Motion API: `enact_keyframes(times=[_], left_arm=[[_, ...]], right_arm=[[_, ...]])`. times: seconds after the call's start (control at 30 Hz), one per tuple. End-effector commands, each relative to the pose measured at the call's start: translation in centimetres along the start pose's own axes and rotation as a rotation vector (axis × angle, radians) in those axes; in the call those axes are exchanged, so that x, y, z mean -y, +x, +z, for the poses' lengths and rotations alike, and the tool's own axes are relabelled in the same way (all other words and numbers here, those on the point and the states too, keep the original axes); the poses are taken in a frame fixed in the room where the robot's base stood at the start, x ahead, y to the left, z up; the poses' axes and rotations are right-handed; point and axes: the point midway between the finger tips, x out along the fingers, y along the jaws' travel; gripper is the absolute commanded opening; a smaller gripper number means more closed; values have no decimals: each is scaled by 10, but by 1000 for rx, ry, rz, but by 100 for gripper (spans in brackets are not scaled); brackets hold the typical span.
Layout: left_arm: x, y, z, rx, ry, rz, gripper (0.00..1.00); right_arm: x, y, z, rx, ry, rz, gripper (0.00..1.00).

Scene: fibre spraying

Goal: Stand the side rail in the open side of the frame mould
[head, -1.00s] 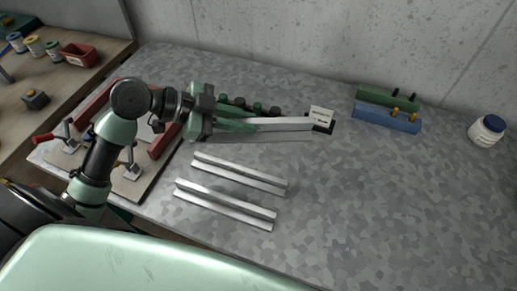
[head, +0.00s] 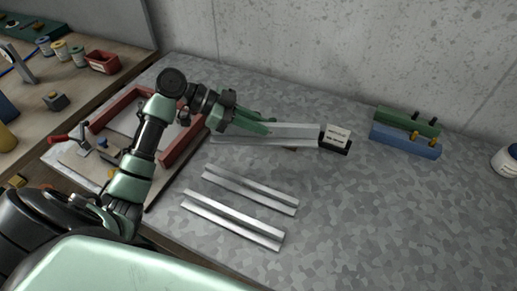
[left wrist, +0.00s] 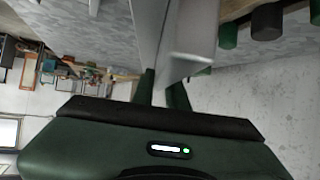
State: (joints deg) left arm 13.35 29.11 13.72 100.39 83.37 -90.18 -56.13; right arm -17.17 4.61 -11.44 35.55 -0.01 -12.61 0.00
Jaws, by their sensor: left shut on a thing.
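My left gripper (head: 268,126) is shut on one end of a side rail (head: 295,132), a long light-grey metal strip. The rail points right and is held above the table. In the left wrist view the rail (left wrist: 188,38) runs up from between the dark green fingers (left wrist: 162,88). The frame mould (head: 181,143), with red bars on a pale base plate, lies at the table's left end, left of the gripper. My left arm crosses in front of it and hides part of it, so its open side is not clear. My right gripper is not in view.
Two more metal rails (head: 250,192) (head: 233,219) lie on the grey table. A card in a black holder (head: 337,139) stands by the held rail's far end. Green (head: 405,121) and blue (head: 404,140) blocks stand at the back right.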

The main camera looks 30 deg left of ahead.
Motion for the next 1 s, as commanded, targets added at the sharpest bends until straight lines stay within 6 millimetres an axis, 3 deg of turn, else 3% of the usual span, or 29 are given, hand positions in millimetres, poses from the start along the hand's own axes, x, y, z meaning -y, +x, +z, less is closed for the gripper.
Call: enact_keyframes(times=[0.2,0.63,1.0], left_arm=[[0,24,41,-3,-4,0,0],[1,48,85,-3,-2,-2,0],[1,53,94,-1,3,-3,0]], right_arm=[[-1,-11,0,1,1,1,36],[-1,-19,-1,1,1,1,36],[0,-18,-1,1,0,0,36]])
